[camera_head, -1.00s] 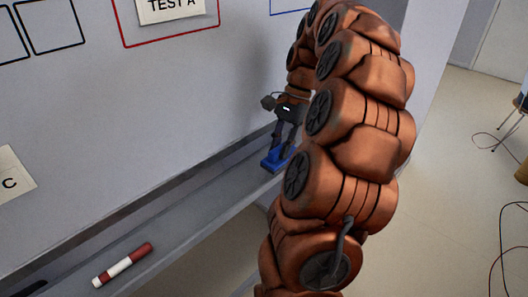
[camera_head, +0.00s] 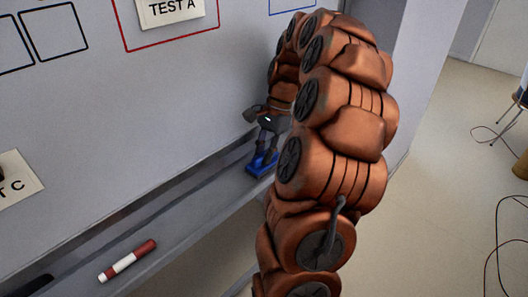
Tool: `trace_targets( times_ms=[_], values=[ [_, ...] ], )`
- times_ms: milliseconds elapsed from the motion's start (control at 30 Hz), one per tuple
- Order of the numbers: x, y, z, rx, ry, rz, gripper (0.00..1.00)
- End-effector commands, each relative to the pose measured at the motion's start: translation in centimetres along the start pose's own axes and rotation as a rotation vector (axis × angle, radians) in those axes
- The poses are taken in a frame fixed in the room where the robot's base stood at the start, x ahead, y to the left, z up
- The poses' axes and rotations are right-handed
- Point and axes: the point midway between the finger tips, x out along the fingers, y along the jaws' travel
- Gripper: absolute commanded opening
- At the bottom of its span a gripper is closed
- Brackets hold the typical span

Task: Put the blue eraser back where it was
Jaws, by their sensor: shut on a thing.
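The blue eraser (camera_head: 260,165) is at the right part of the ledge below the whiteboard, in the head view. My gripper (camera_head: 266,152) points down and is shut on the eraser. The eraser is at the level of the ledge (camera_head: 195,215); I cannot tell whether it touches it. My arm hides what lies to the right of the eraser.
A red and white marker (camera_head: 127,261) lies on the ledge at the lower left. A dark object (camera_head: 38,285) shows at the bottom left corner. The ledge between marker and eraser is clear. The whiteboard (camera_head: 130,110) rises behind, with a TEST A card (camera_head: 170,9).

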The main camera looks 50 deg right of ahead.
Motion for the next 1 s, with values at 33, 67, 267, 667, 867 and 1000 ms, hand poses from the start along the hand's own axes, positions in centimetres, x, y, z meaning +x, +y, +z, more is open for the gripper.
trace_targets(
  times_ms=[33,67,267,667,867,1000],
  values=[
    [0.0,0.0,0.0,0.000,0.000,0.000,0.00],
    [0.1,0.0,0.0,0.000,0.000,0.000,0.00],
    [0.3,0.0,-0.1,0.000,0.000,0.001,0.27],
    [0.3,0.0,-0.1,0.000,0.000,0.001,0.45],
    [-0.3,-0.1,-0.1,0.000,0.002,-0.001,0.45],
    [-1.3,-0.1,-0.1,0.000,0.002,0.000,0.45]
  ],
)
